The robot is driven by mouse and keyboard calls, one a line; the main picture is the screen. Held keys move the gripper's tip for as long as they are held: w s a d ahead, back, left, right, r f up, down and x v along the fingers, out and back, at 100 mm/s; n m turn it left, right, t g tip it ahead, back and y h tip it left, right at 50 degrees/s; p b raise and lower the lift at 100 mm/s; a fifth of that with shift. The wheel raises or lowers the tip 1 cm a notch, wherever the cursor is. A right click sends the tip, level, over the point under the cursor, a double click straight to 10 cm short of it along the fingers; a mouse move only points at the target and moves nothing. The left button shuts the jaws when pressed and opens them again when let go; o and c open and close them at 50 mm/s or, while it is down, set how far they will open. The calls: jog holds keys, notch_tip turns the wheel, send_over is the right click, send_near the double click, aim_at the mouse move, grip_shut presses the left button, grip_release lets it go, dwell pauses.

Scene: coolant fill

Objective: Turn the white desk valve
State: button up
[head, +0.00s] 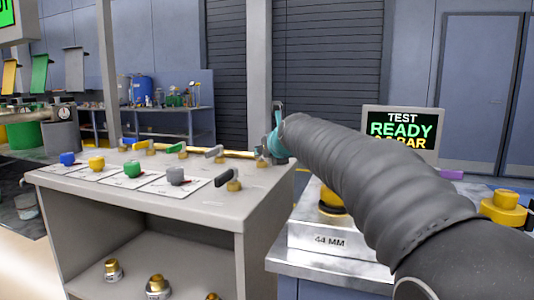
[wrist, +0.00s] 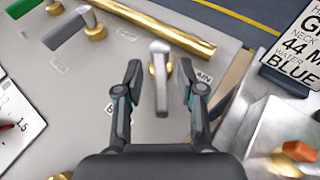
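The white valve (wrist: 161,85) has a pale lever handle over a brass body at the end of a brass pipe. In the wrist view its handle points down the picture, between the two fingers of my gripper (wrist: 157,75). The fingers are spread apart, one on each side of the handle, with a visible gap on both sides. In the head view my gripper (head: 268,152) is at the far right corner of the desk (head: 130,190), mostly hidden behind my arm. The white valve is hardly visible there.
Along the same pipe (wrist: 160,25) stand a grey-handled valve (wrist: 68,28) and a green-handled valve (head: 176,148). A dark-handled valve (head: 226,178) is nearer the front. A screen (head: 402,130) reading "TEST READY" stands at the right.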

jog(key=v, duration=1.1)
jog(key=shift+s, duration=0.2)
